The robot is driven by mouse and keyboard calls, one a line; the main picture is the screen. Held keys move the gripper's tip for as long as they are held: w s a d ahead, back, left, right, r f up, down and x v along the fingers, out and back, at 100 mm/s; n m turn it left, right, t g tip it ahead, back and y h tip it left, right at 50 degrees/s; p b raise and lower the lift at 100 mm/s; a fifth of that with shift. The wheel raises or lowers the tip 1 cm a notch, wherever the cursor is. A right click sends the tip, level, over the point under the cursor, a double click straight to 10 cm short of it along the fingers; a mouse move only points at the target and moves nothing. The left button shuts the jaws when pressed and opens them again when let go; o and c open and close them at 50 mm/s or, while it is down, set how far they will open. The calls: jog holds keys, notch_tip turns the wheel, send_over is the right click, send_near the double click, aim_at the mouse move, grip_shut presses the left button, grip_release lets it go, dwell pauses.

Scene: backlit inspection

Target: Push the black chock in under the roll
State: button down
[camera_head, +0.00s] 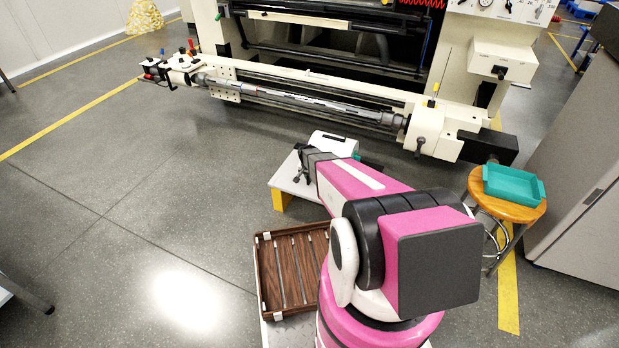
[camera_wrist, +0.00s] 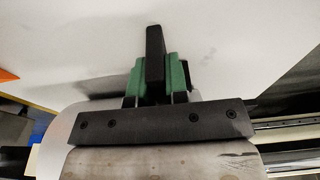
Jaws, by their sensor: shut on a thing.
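The white roll (camera_head: 335,142) lies on a low white board (camera_head: 287,181) in front of the machine, partly behind my arm in the head view. My gripper (camera_head: 301,176) is low over the board, at the roll's near left side. In the wrist view my gripper (camera_wrist: 156,80) has its green fingers shut on the black chock (camera_wrist: 155,50). The chock sticks out past the fingertips over a plain white surface. I cannot tell whether the chock touches the roll, and I cannot make it out clearly in the head view.
A brown slotted tray (camera_head: 264,275) lies left of my base. A stool (camera_head: 515,212) with a teal tray (camera_head: 513,184) stands at the right. The machine's long shaft (camera_head: 300,97) runs behind the board. The floor at the left is clear.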

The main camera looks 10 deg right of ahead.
jog(key=c, duration=1.1)
grip_release()
jog(key=shift+o, duration=0.2)
jog(key=shift+r, duration=0.1)
